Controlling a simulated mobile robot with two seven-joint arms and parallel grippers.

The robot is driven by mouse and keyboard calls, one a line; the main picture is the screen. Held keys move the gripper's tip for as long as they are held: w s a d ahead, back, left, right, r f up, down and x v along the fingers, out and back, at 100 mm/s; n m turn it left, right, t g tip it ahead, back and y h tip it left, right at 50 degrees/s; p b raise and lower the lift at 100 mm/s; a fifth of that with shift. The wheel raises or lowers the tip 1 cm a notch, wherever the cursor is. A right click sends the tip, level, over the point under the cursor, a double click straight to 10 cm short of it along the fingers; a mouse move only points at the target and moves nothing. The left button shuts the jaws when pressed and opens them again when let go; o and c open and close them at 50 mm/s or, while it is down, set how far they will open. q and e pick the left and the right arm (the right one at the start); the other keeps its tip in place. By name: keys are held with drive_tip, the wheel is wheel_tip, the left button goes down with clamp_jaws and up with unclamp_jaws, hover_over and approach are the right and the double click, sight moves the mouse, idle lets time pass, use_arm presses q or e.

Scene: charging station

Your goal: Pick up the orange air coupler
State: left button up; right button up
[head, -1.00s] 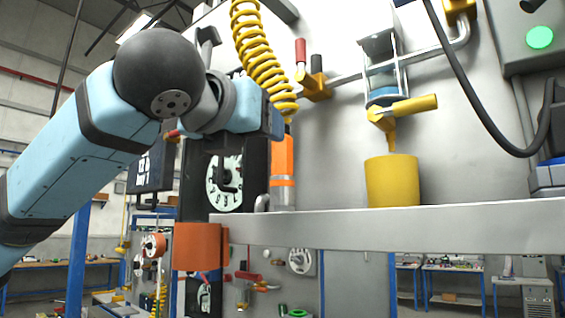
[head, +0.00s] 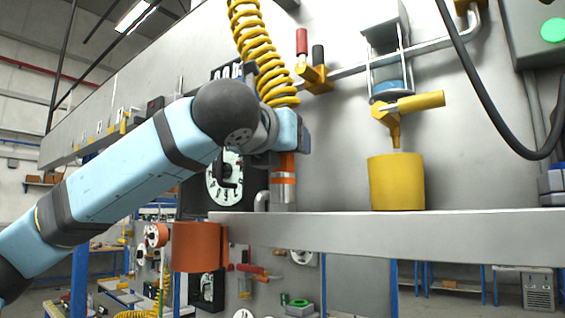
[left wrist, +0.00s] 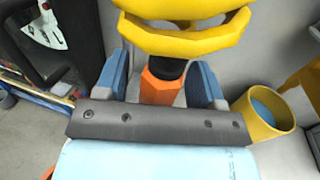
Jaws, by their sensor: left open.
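The orange air coupler (head: 284,163) hangs upright below the yellow coiled hose (head: 258,60), with a silver part under it just above the grey shelf. My left gripper (head: 297,140) is in front of its upper part and hides it. In the left wrist view the orange coupler (left wrist: 160,86) shows between the two blue fingers of my left gripper (left wrist: 160,84), with a gap on each side. The fingers are open. The yellow hose crosses the top of that view, close to the fingers. My right gripper is not in view.
The grey shelf (head: 400,228) runs below the coupler. An orange cylinder (head: 196,247) sits below. A black cable (head: 480,90) hangs at the right.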

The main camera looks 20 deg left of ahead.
use_arm(q)
drive_tip(key=c, duration=1.1)
drive_tip(key=shift+r, duration=0.15)
drive_tip(key=shift+r, duration=0.2)
drive_tip(key=r, duration=0.6)
drive_tip(key=shift+s+r+b, duration=0.2)
drive_tip(key=shift+s+b, duration=0.1)
drive_tip(key=shift+s, duration=0.1)
drive_tip(key=s+a+b, duration=0.1)
drive_tip(key=s+b, duration=0.2)
drive_tip(key=s, duration=1.3)
drive_tip(key=shift+w+a+p, duration=0.7)
drive_tip(key=shift+w+a, duration=0.6)
drive_tip(key=shift+a, duration=0.35)
drive_tip(key=shift+w+a+p, duration=0.75)
drive_tip(key=shift+w+a, duration=0.6)
drive_tip(key=shift+a, duration=0.35)
drive_tip(key=shift+w+a+p, duration=0.7)
drive_tip(key=shift+w+a, duration=0.6)
drive_tip(key=shift+a, duration=0.35)
